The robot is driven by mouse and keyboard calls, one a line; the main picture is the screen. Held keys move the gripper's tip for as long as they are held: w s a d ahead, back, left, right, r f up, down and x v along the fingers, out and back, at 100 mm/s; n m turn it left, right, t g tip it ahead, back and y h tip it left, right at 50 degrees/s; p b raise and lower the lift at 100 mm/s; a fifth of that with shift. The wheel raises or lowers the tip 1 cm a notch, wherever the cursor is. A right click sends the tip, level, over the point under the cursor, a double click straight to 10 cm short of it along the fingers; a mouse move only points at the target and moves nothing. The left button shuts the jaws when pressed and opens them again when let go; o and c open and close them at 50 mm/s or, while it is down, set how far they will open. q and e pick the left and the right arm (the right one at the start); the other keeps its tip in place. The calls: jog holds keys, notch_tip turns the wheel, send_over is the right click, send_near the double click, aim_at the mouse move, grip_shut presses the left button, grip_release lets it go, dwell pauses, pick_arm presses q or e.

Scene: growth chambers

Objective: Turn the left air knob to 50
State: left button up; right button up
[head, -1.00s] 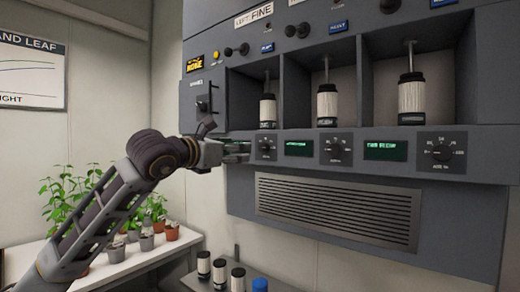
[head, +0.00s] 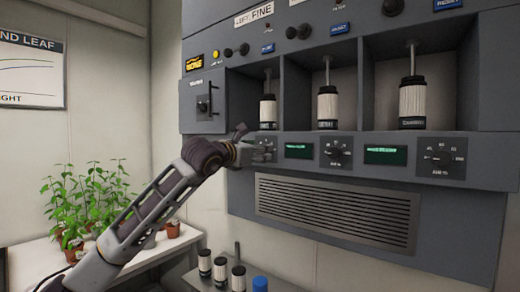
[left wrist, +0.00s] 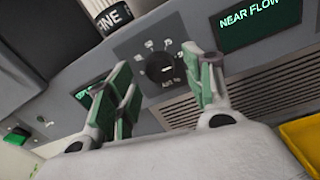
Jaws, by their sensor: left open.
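The left air knob (head: 265,148) is a dark dial on the grey panel under the leftmost bay. In the left wrist view the dial (left wrist: 160,68) sits between and beyond my fingertips, with white marks around it; its exact setting is too small to read. My left gripper (left wrist: 160,80) is open, its green-padded fingers on either side of the knob. I cannot tell whether they touch it. In the head view my left gripper (head: 250,152) is beside the knob's left edge and partly covers the panel there. My right gripper is in neither view.
Two more knobs, the middle (head: 336,153) and right (head: 440,158), share the panel with green displays (head: 385,155). A vent grille (head: 335,210) lies below. Bottles (head: 327,108) stand in the bays above. Potted plants (head: 85,205) are on the left bench.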

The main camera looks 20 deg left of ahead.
pick_arm(q)
jog(key=shift+x, duration=0.8)
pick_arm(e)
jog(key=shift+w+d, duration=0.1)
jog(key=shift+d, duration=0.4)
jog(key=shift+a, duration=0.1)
